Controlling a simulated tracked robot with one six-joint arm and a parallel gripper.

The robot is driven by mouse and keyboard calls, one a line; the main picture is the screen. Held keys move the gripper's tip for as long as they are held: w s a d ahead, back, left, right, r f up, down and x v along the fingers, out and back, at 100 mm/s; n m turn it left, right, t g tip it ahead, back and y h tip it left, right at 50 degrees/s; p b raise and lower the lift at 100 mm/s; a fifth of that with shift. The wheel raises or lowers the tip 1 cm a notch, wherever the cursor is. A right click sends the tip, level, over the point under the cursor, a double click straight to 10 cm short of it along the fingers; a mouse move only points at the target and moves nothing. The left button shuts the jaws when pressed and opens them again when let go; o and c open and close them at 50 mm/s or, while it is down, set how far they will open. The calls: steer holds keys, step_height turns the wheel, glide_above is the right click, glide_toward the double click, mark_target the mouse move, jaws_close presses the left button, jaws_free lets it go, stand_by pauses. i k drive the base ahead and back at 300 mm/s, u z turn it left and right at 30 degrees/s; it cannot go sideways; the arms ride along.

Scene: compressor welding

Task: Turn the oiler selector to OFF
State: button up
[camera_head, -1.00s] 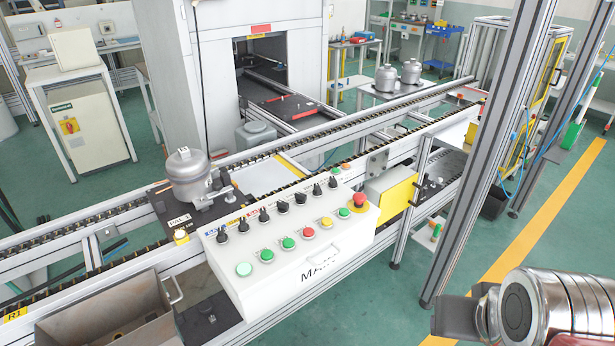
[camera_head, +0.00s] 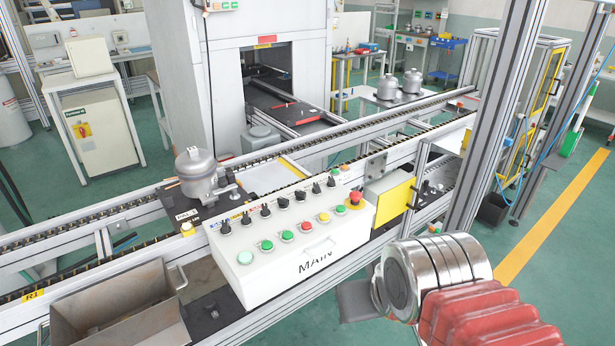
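The white control box marked MAIN (camera_head: 300,268) stands at the front of the conveyor in the middle of the view. Its sloped top carries a row of black selector knobs (camera_head: 284,203). Below them are several green, red and yellow push buttons (camera_head: 288,236) and a red emergency stop (camera_head: 356,197). The knob labels are too small to read, so I cannot tell which is the oiler selector or its setting. My arm's silver and red end (camera_head: 440,280) is at the lower right, apart from the box. My gripper's fingers are not clearly visible.
A compressor (camera_head: 197,172) sits on a dark pallet left of the box. A metal bin (camera_head: 122,312) is at the lower left. A grey post (camera_head: 500,120) rises on the right. A yellow-faced box (camera_head: 392,200) adjoins the control box on its right.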

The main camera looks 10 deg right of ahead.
mark_target(331, 183)
steer(key=u, duration=0.65)
steer(key=i, duration=1)
steer(key=u, duration=0.05)
